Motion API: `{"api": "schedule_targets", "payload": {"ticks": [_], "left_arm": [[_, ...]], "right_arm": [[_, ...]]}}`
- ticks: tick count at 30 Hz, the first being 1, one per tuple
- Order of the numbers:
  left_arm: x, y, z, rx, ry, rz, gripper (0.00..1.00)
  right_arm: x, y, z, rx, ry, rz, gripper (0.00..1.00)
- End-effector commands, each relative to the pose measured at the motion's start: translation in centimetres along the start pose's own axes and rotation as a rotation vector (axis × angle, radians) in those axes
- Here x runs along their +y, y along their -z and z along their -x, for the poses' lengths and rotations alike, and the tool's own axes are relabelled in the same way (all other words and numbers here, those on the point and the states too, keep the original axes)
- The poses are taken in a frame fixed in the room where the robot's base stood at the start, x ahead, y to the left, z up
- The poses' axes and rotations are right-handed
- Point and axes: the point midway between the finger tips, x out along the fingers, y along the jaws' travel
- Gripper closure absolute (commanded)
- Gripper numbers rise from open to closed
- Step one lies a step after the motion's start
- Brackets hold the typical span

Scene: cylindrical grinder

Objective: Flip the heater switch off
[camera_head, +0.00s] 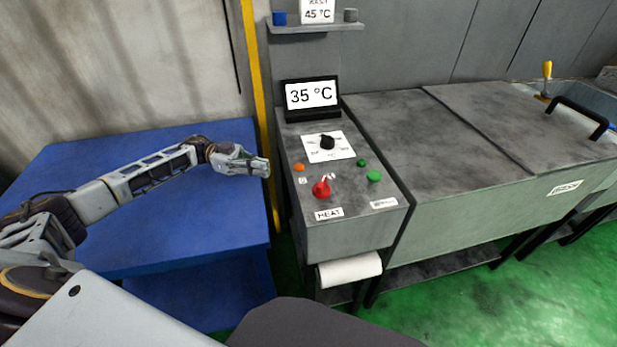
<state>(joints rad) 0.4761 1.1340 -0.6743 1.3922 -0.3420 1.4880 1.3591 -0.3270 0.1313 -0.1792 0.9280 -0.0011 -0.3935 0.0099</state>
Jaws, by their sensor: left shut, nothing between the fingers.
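The heater switch is a red knob (321,187) on the sloping top of the grey control panel (352,233), just above a label reading HEAT (329,213). A small white mark stands at its upper right; its exact setting is hard to tell. My left gripper (266,168) is shut and empty, reaching in from the left over the blue table's right edge. Its fingertips point right toward the panel, to the left of the red knob and apart from it. My right gripper is not in view.
The panel also bears an orange light (299,167), green buttons (374,176), a black dial (327,142) and a display reading 35 °C (311,95). A yellow post (257,75) stands behind my gripper. The blue table (100,150) is bare; a grey lidded tank (450,150) stands right.

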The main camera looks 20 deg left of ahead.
Motion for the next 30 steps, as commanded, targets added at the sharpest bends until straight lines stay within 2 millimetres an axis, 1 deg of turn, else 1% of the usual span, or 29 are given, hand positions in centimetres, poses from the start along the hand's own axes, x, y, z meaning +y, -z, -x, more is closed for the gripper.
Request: {"api": "schedule_targets", "payload": {"ticks": [11, 16, 20, 30], "left_arm": [[0.0, 0.0, -0.1, 0.0, 0.0, 0.0, 1.0], [0.0, 0.0, -0.9, 0.0, -0.001, 0.0, 1.0], [0.0, 0.0, -2.0, 0.001, -0.002, 0.0, 1.0], [0.0, 0.1, -6.3, 0.001, -0.002, -0.001, 1.0]], "right_arm": [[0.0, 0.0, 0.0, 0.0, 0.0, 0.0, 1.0], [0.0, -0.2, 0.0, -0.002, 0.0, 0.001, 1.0], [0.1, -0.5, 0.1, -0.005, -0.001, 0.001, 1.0], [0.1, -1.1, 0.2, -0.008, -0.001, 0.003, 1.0]]}}
